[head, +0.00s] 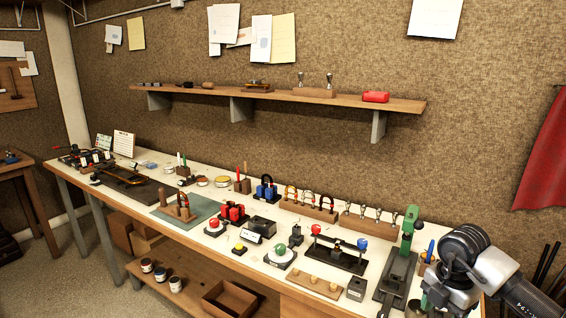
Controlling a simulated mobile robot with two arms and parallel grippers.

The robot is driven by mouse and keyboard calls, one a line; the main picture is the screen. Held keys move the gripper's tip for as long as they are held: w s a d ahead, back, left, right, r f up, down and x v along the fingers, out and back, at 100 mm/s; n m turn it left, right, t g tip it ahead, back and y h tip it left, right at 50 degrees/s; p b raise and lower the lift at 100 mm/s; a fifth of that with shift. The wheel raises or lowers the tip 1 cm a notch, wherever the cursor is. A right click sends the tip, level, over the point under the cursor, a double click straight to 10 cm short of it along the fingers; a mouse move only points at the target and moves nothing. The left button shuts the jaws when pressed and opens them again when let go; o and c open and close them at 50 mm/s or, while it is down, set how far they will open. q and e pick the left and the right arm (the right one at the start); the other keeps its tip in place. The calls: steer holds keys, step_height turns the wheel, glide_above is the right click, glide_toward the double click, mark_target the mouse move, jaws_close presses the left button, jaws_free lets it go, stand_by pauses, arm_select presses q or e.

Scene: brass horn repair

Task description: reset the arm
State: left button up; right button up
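Part of my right arm (470,262) shows at the lower right, in front of the right end of the workbench (165,165). I see rounded grey and silver links and a dark section running to the right edge. No gripper fingers can be made out on it. It hides part of the bench's right end. My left arm and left gripper are not in view.
The bench holds a green-topped press (409,230), a red-and-blue-knobbed fixture (338,252), a green mat (187,212) and several small tools. A wall shelf (275,95) hangs above. A red cloth (545,150) hangs at right. Open floor lies at lower left.

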steer(key=a+f+t+y, duration=0.2)
steer(key=a+f+y, duration=1.1)
steer(key=a+f, duration=0.15)
step_height(320, 180, down, 16)
steer(key=s+d+m+t+h, duration=0.2)
steer(key=d+m+t+h, duration=0.1)
steer(key=m+t, duration=0.7)
steer(key=s+d+f+m+g+h, duration=0.35)
steer(key=s+f+m+h, duration=0.45)
steer(key=s+f, duration=0.95)
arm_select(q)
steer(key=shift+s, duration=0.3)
arm_select(e)
steer(key=s+f+m+g+h, duration=0.1)
steer(key=s+f+g, duration=0.2)
steer(key=s, duration=1)
steer(key=s+f+m+g+h, duration=0.1)
steer(key=s+f+g, duration=0.3)
steer(key=s, duration=0.9)
steer(key=shift+a+f+m, duration=0.4)
steer(key=shift+f, duration=0.4)
steer(key=shift+w+g, duration=0.1)
steer(key=shift+g, duration=0.15)
steer(key=shift+c, duration=0.3)
